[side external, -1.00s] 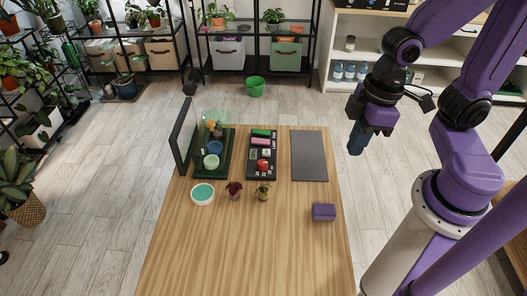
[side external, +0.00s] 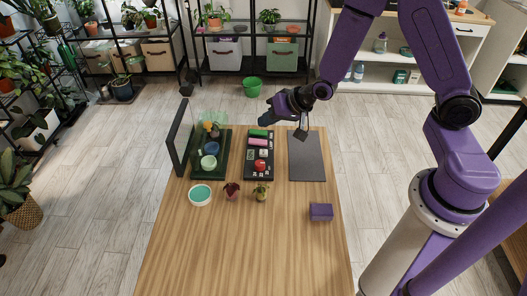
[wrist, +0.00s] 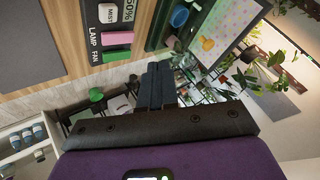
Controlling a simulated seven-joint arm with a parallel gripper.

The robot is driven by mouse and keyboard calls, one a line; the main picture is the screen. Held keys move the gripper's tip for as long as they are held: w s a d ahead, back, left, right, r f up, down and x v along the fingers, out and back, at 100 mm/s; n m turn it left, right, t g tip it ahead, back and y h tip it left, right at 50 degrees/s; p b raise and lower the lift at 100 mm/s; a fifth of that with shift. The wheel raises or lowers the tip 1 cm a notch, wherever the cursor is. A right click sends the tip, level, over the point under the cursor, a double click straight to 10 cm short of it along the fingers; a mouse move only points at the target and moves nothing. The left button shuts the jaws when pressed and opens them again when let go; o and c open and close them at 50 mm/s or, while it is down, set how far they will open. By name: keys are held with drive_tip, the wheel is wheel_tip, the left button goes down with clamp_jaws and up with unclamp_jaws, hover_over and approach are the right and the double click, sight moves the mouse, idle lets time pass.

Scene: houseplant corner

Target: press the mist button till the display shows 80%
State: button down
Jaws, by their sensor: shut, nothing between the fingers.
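The black control panel (side external: 248,172) lies on the wooden table. In the wrist view, a pale square marked MIST (wrist: 107,13) sits on the panel (wrist: 96,52), beside a percent display (wrist: 128,10) that seems to read 50%; the top edge crops this part. A pink button (wrist: 117,38) lies by the word LAMP and a green one (wrist: 117,54) by FAN. In the side view, a red button (side external: 261,165) is nearer the front. My gripper (side external: 268,117) is shut and empty, above the panel's far end.
A grey mat (side external: 307,158) lies to the right. The front table is clear.

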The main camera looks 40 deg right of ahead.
sight(267, 153)
drive_tip(key=shift+w+d+f+m, duration=0.15)
drive_tip(key=shift+w+d+m, duration=0.15)
drive_tip(key=shift+w+d, duration=0.1)
drive_tip(key=shift+a+f, duration=0.1)
drive_tip(key=shift+f, duration=4.3)
drive_tip(key=shift+f, duration=0.1)
drive_tip(key=shift+f, duration=0.35)
drive_tip(key=shift+f, duration=0.5)
drive_tip(key=shift+r, duration=0.95)
